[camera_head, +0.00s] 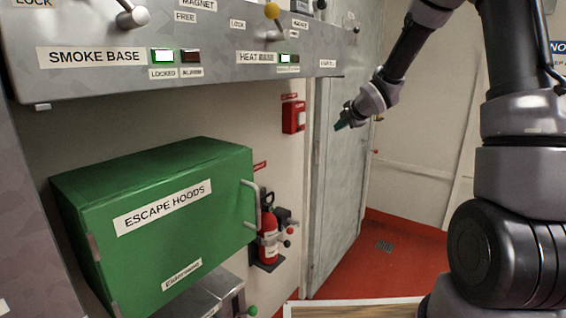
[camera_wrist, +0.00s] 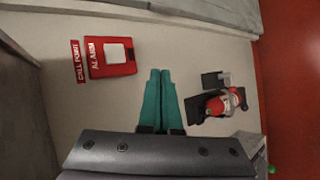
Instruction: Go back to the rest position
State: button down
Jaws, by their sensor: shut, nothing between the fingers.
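My gripper (camera_head: 342,124) is at the end of my raised arm, in front of the grey door in the head view. In the wrist view its two green fingers (camera_wrist: 159,100) lie together, with nothing between them. The gripper is apart from the things around it. In the wrist view the wall with the red call point shows beyond the fingertips.
A green escape hoods box (camera_head: 200,222) is at the left, under a grey panel (camera_head: 210,75) with indicator lights. A fire extinguisher (camera_head: 267,235) and a red call point (camera_head: 293,117) are on the wall. Red floor (camera_head: 395,265) is clear before the door (camera_head: 345,185).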

jog(key=s+d+r+m+g+h, duration=0.1)
jog(key=s+d+r+m+h, duration=0.1)
jog(key=s+d+r+m, duration=0.35)
jog(key=s+d+r+m+h, duration=0.2)
jog(key=s+r+m, duration=0.5)
jog(key=s, duration=0.4)
jog(key=s+a+m+g+y, duration=0.2)
jog(key=s+m, duration=1.2)
jog(key=s, duration=0.8)
jog(key=shift+g+y, duration=0.3)
jog(key=shift+g, duration=0.1)
jog(key=shift+r, duration=0.1)
